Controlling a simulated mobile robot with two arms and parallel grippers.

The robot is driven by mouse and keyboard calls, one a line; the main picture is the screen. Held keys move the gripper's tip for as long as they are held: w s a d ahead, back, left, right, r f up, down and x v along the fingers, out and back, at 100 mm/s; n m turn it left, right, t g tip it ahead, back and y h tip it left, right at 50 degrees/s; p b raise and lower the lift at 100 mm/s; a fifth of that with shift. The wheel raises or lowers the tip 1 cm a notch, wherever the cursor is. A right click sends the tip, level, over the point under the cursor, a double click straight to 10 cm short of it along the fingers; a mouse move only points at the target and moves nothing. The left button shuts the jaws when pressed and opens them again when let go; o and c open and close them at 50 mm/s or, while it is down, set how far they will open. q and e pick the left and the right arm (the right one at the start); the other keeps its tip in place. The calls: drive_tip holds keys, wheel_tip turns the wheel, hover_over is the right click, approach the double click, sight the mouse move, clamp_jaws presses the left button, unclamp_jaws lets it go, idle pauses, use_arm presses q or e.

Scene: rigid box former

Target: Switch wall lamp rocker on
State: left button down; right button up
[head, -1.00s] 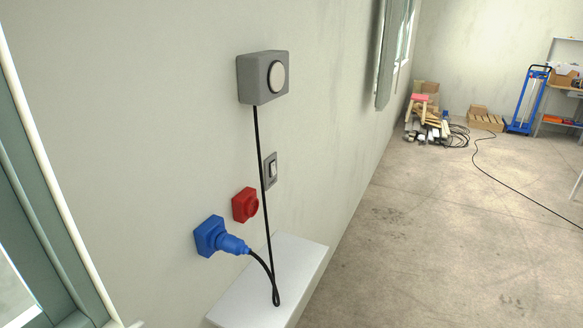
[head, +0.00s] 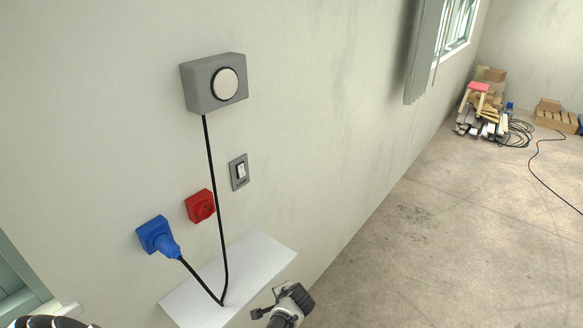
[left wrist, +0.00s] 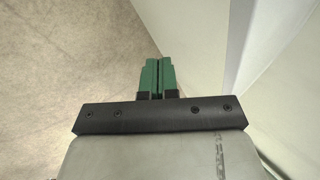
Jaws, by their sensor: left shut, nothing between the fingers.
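The light rocker switch (head: 241,171) sits in a grey plate on the wall, right of the black cable, in the head view. Which half of it is pressed in is too small to tell. Above it is a grey wall box with a round pale disc (head: 228,84). My left gripper (left wrist: 159,62) shows in the left wrist view with its green fingers together and nothing between them. The floor and pale wall surfaces lie beyond it; the switch is not seen there. A grey and black part of one of my arms shows at the bottom of the head view, below the switch.
A red socket (head: 200,206) and a blue socket (head: 152,233) with a blue plug (head: 168,247) sit left of and below the switch. The black cable (head: 215,190) hangs to a white ledge (head: 260,253) jutting from the wall.

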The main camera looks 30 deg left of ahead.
use_arm(q)
drive_tip(key=w+a+r+n+g+y+p, duration=0.1)
drive_tip(key=w+a+r+p, duration=0.1)
drive_tip(key=r, duration=1)
drive_tip(key=w+a+r+n+y+p, duration=0.1)
drive_tip(key=w+r, duration=0.4)
drive_tip(key=r, duration=0.8)
drive_tip(key=w+a+r+n+g+y+p, duration=0.1)
drive_tip(key=a+r, duration=0.4)
drive_tip(key=r, duration=0.7)
drive_tip(key=w+n+y+p, duration=0.1)
drive_tip(key=w+p, duration=0.1)
drive_tip(key=shift+w+r+g+y, duration=0.3)
drive_tip(key=shift+w+r+y, duration=0.05)
drive_tip(key=shift+r+y, duration=0.05)
use_arm(e)
wheel_tip(320, 180, up, 6)
drive_tip(key=d, duration=0.1)
drive_tip(key=shift+w+d+r, duration=0.15)
drive_tip(key=shift+d, duration=0.05)
use_arm(q)
drive_tip(key=shift+d+f, duration=0.1)
drive_tip(key=shift+f, duration=0.1)
use_arm(e)
drive_tip(key=shift+w+a, duration=0.1)
